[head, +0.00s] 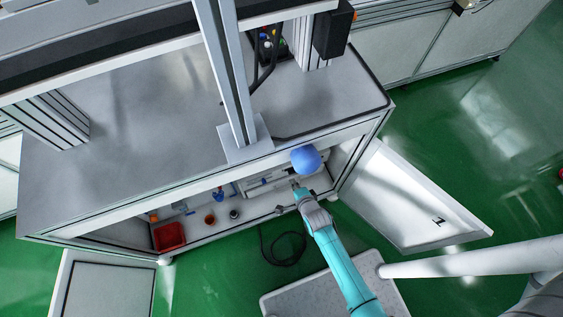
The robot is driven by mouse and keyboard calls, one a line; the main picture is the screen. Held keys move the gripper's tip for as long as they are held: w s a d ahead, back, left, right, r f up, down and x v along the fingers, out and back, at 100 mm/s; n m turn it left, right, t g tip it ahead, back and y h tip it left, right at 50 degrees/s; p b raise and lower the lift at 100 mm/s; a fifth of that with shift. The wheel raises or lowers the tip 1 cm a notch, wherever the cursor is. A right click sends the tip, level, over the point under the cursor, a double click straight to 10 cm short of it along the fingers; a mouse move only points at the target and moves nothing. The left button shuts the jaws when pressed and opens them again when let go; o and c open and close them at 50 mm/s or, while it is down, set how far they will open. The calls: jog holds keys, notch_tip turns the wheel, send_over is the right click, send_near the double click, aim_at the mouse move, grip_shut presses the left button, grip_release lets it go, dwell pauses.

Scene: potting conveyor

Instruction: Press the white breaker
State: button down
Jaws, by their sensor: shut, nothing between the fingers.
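A white strip-like unit (262,181) with dark gaps is inside the open cabinet, under the worktop edge. It may hold the white breaker, but I cannot pick out a single breaker switch at this size. My gripper (295,187) is shut and empty at the cabinet opening, near the right end of this unit. I cannot tell whether it touches anything. A round blue shape near the gripper and the worktop edge hides part of the cabinet interior.
The cabinet's right door (415,200) and left door (105,288) stand open. The lower shelf holds a red bin (169,236) and several small items. A black cable (284,247) lies coiled on the green floor. The grey worktop (150,110) overhangs the opening.

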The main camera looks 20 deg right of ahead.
jog(key=shift+w, duration=0.1)
jog(key=w+r+x, duration=0.1)
jog(key=x, duration=1.2)
jog(key=shift+w+r, duration=0.1)
jog(key=shift+w, duration=0.05)
jog(key=shift+w, duration=0.3)
dwell(0.3)
jog(key=shift+r, duration=0.8)
